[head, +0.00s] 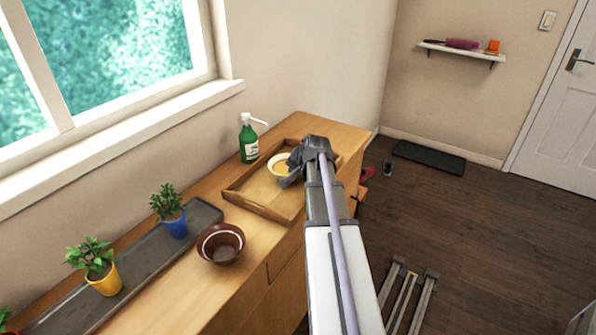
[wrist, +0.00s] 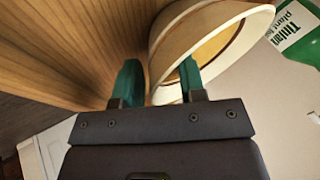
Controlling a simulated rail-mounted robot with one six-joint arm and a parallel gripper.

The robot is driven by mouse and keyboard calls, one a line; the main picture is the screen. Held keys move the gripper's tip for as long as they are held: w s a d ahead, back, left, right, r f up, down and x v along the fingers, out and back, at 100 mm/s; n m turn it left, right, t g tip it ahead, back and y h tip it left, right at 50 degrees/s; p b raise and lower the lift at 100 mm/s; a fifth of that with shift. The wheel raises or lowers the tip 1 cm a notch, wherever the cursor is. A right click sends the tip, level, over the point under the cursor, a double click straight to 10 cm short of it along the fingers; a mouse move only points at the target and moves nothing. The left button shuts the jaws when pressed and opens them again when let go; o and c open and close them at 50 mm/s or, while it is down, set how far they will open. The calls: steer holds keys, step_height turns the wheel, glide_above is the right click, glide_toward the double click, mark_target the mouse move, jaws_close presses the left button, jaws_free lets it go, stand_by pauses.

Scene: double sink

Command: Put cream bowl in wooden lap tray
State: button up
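The cream bowl (head: 279,167) shows at the far part of the wooden lap tray (head: 262,207), on the counter, partly hidden by my gripper (head: 291,172). I cannot tell from this view whether it touches the tray floor. In the wrist view my gripper's two teal fingers (wrist: 160,82) are apart. The cream bowl (wrist: 165,55) lies between and beyond them, one finger outside its wall and the other across its opening. I cannot tell whether the fingers press on the wall.
A green pump bottle (head: 249,141) stands behind the tray by the wall. A brown bowl (head: 221,243) sits on the counter in front of the tray. Two potted plants (head: 168,211) (head: 103,277) stand on a dark long tray (head: 140,262) to the left.

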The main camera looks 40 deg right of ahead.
steer(key=p+v, duration=0.8)
steer(key=v, duration=0.3)
steer(key=shift+s+r+p, duration=0.15)
steer(key=shift+r+p, duration=0.1)
steer(key=shift+p, duration=0.1)
steer(key=a+f+n+g+y, duration=0.25)
steer(key=a+n, duration=0.35)
steer(key=a, duration=1.2)
steer(key=s+a+n+g, duration=0.1)
steer(key=s+a+n, duration=0.1)
steer(key=a, duration=0.3)
steer(key=s+a+n+g, duration=0.1)
steer(key=s+a+n, duration=0.1)
steer(key=a, duration=0.4)
steer(key=s+a+n+g+h, duration=0.1)
steer(key=s+a+n+g, duration=0.1)
steer(key=a, duration=0.4)
steer(key=shift+s+a+f+n, duration=0.15)
steer(key=shift+s+f+n, duration=0.05)
steer(key=shift+s+n, duration=0.25)
steer(key=shift+w, duration=0.1)
